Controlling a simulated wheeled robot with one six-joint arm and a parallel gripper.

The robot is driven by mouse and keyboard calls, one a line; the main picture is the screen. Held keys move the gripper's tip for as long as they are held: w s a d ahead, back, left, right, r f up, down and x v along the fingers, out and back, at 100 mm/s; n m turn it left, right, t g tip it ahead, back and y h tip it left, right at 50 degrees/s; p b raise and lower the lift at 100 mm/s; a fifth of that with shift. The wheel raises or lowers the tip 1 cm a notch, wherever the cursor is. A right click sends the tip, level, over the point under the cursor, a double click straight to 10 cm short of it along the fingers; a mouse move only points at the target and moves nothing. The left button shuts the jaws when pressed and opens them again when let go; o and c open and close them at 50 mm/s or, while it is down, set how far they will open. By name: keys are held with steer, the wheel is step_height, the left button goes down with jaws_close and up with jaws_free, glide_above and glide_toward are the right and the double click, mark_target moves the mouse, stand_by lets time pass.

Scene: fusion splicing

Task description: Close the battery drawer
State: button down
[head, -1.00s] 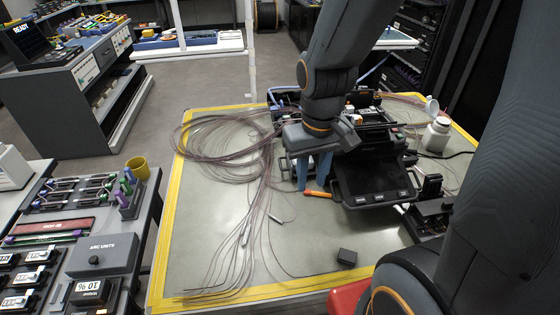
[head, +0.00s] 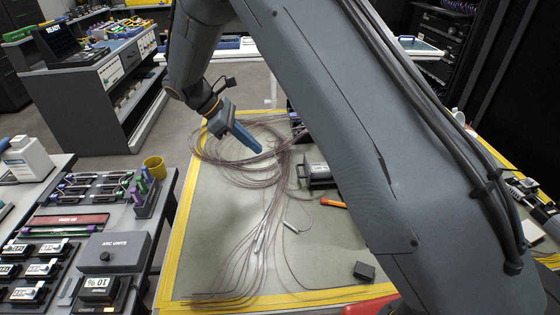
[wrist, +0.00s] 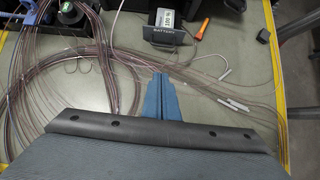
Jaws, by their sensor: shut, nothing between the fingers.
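The battery drawer (wrist: 155,39), a dark front plate lettered BATTERY, stands pulled out from the splicer at the top of the wrist view. A battery with a white label (wrist: 168,18) sits behind that plate. In the head view the drawer (head: 318,176) shows beside my arm, which hides most of the splicer. My gripper (head: 259,150) is shut and empty, its blue fingers tilted down over the fibre coils, left of the drawer. In the wrist view the fingertips (wrist: 158,76) point toward the drawer front, with a gap between them.
Loose fibre coils (head: 225,140) spread over the mat left of the drawer. An orange-handled tool (head: 333,203) lies just in front of it, and a small dark block (head: 364,271) lies near the front edge.

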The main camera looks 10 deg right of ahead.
steer(key=p+x, duration=0.3)
steer(key=x, duration=0.7)
steer(key=shift+s, duration=0.1)
steer(key=shift+s+d+f+p, duration=0.15)
steer(key=shift+d+p, duration=0.55)
steer(key=shift+d, duration=0.5)
steer(key=shift+d+f, duration=0.25)
steer(key=shift+d, duration=0.4)
